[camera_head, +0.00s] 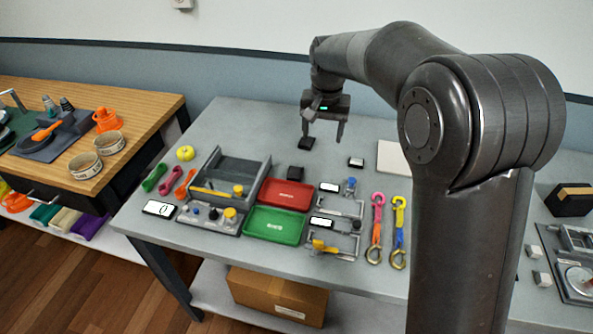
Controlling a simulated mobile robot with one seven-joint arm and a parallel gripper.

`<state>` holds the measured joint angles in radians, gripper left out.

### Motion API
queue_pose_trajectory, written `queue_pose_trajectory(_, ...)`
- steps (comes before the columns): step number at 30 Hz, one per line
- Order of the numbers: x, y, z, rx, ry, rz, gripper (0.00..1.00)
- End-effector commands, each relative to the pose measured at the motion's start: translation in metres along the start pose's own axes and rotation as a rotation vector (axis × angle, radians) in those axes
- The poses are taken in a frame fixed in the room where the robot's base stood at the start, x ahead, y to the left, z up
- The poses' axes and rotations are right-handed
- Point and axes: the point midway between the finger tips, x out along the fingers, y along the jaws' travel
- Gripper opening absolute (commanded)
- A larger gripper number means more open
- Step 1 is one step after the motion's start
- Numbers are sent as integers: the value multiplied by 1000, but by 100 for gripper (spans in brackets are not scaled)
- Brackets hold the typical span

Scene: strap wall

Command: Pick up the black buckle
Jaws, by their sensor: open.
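A small flat black piece (306,143), which looks like the black buckle, lies on the back part of the grey table (245,112). My gripper (323,135) points down over the back of the table with its two fingers apart and nothing visible between them. Its left finger is close to the black piece in the picture; I cannot tell whether they touch or how high the fingertips are. A darker block (295,173) stands nearer the front, behind the red tray.
A red tray (285,194) and a green tray (274,226) lie in front, beside a grey open box (232,172). Colored straps with hooks (376,228) lie to the right. A white plate (391,156) is partly behind my arm. The back left of the table is clear.

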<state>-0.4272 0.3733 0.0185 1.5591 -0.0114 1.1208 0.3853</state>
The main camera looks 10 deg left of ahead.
Motion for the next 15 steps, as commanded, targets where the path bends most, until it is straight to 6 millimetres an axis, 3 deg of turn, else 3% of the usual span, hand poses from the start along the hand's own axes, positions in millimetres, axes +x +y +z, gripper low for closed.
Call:
queue_pose_trajectory(1, 17, -17, -7, -7, -20, 5, 66)
queue_pose_trajectory(6, 56, -56, -21, -11, -61, 20, 66)
queue_pose_trajectory(10, 73, -73, -26, -13, -79, 27, 66)
queue_pose_trajectory(15, 90, -79, -26, -12, -86, 30, 66)
